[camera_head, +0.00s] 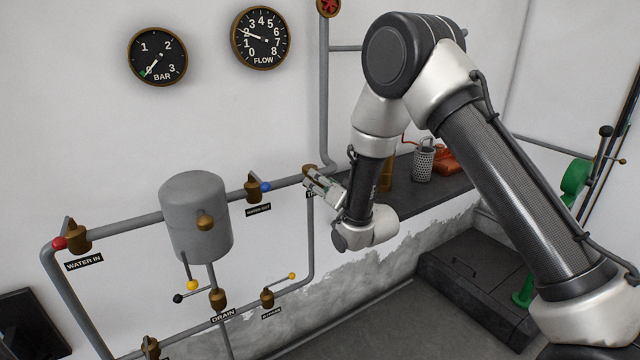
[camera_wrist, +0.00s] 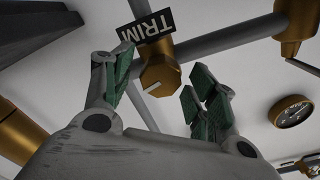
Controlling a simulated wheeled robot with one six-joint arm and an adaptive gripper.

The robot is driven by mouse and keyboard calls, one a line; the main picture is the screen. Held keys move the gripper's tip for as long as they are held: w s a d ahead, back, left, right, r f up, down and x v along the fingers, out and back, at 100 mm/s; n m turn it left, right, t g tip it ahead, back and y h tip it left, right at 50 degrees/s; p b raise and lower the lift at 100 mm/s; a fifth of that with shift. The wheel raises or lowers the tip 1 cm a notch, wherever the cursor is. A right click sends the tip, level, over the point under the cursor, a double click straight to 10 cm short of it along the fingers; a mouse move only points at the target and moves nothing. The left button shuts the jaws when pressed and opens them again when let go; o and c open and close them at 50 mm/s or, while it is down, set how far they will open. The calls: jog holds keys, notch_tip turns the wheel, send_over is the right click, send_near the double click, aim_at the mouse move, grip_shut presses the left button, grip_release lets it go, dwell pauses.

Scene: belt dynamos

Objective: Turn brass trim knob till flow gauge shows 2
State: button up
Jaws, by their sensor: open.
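The brass trim knob (camera_wrist: 160,76) shows in the wrist view under the TRIM label, with a pale line on its face. My gripper (camera_wrist: 162,82) is open, its green-padded fingers on either side of the knob. A gap shows on the right side; I cannot tell whether the left finger touches. In the head view my gripper (camera_head: 318,182) is at the pipe junction, hiding most of the knob. The flow gauge (camera_head: 261,38) is on the wall, its needle pointing up-left between 1 and 3, about where the 2 sits.
The bar gauge (camera_head: 157,56) hangs to the left of the flow gauge. A grey tank (camera_head: 197,218), pipes and several coloured-handle valves are left of my gripper. A dark shelf (camera_head: 440,190) with a perforated metal cup (camera_head: 423,163) and an orange item (camera_head: 446,158) is to the right.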

jog(key=v, duration=1.1)
jog(key=shift+d, duration=0.1)
